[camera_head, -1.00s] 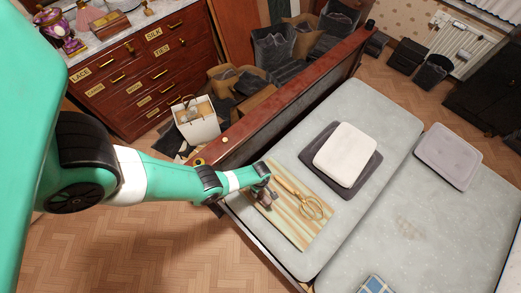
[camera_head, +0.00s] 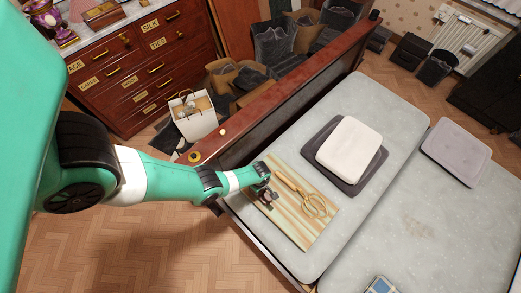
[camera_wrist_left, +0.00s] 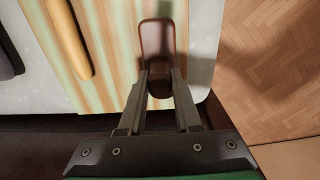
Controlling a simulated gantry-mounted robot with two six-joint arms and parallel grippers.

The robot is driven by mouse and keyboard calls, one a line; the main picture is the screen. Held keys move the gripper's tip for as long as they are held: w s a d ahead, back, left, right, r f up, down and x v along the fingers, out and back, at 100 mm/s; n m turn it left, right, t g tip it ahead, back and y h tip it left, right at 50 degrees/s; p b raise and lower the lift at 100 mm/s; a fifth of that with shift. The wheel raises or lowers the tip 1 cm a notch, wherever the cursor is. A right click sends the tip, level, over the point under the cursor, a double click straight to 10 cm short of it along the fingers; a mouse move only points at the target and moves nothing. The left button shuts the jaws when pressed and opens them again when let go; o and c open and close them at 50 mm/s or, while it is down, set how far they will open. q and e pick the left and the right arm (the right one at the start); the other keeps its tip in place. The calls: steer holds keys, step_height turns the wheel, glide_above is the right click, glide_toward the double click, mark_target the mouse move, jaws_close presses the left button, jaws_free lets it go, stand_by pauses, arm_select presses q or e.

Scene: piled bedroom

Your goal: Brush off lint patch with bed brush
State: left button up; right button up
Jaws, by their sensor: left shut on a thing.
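A faint brownish patch (camera_head: 415,227), likely the lint, marks the grey mattress (camera_head: 385,250). My right gripper is not in view.
A white cushion (camera_head: 349,149) on a dark one (camera_head: 375,176) and a mauve cushion (camera_head: 456,153) lie on the bed. A blue checked item (camera_head: 380,285) is at the bottom edge. A wooden bed rail (camera_head: 290,85) rises behind. The mattress around the patch is clear.

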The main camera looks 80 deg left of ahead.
arm_select(q)
jaws_close()
step_height(320, 180, up, 7)
steer(key=p, duration=0.7)
step_height(320, 180, up, 5)
steer(key=p, duration=0.5)
